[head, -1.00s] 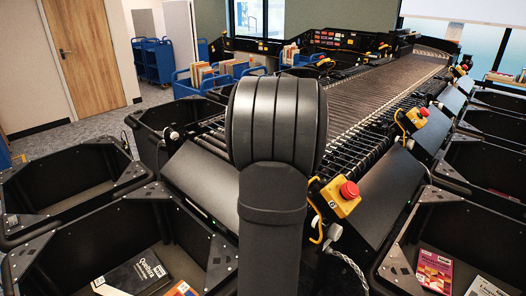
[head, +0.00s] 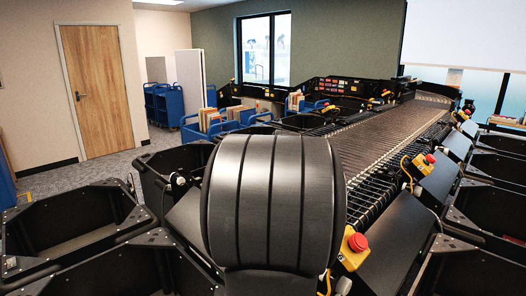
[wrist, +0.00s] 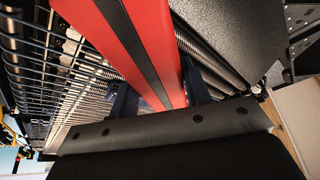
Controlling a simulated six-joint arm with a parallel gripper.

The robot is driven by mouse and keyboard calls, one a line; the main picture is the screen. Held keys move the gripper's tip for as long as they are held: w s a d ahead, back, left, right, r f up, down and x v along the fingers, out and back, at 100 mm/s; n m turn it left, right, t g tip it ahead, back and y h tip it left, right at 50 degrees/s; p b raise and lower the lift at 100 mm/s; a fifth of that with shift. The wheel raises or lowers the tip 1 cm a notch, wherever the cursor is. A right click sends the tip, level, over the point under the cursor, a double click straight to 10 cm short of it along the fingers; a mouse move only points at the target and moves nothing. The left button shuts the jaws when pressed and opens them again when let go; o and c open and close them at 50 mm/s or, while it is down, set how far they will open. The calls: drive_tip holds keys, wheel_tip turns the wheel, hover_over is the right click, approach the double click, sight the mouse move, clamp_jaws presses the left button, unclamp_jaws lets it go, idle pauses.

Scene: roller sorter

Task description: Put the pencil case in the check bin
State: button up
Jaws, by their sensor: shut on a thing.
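The pencil case (wrist: 150,35) is red with a black stripe along its length and fills the upper middle of the wrist view. My gripper (wrist: 160,92) is shut on it, with a dark finger at each side of its near end. The far end of the case runs out of the picture. In the head view my own arm hides the middle, and neither the gripper nor the case shows there. Several black bins stand around the sorter, such as one at the left (head: 22,222); I cannot tell which is the check bin.
The roller conveyor (head: 385,135) runs back to the right, with yellow boxes with red stop buttons (head: 355,245) along its side. In the wrist view a wire grid (wrist: 50,65) lies at the left and a dark panel (wrist: 235,35) at the upper right. Blue carts (head: 215,125) stand behind.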

drive_tip(key=a, duration=0.1)
drive_tip(key=s+a+f+m, duration=0.1)
drive_tip(key=a, duration=0.1)
drive_tip(key=a+f+m, duration=0.1)
drive_tip(key=shift+s+a+f+h, duration=0.15)
drive_tip(key=shift+s+a+h, duration=0.1)
drive_tip(key=shift+h, duration=0.15)
drive_tip(key=s+a+f+n+y, duration=0.1)
drive_tip(key=a+n, duration=0.1)
drive_tip(key=s+a+f+n, duration=0.1)
drive_tip(key=a+n, duration=0.1)
drive_tip(key=a, duration=0.1)
drive_tip(key=s+a+f+n+g+y, duration=0.1)
drive_tip(key=a+n, duration=0.2)
drive_tip(key=shift+s+a+f+y, duration=0.15)
drive_tip(key=shift+s+f+y, duration=0.05)
drive_tip(key=shift+f+y, duration=0.1)
drive_tip(key=s+a+f+n+g, duration=0.3)
drive_tip(key=s+a+n, duration=0.5)
drive_tip(key=a+n, duration=0.15)
drive_tip(key=s+a+f+n+g, duration=0.4)
drive_tip(key=s+a+n, duration=0.3)
drive_tip(key=a+n, duration=0.25)
wheel_tip(320, 180, down, 12)
drive_tip(key=d, duration=0.1)
drive_tip(key=shift+s+n+y, duration=0.15)
drive_tip(key=shift+n+y, duration=0.15)
drive_tip(key=shift+n, duration=0.1)
drive_tip(key=shift+f, duration=0.1)
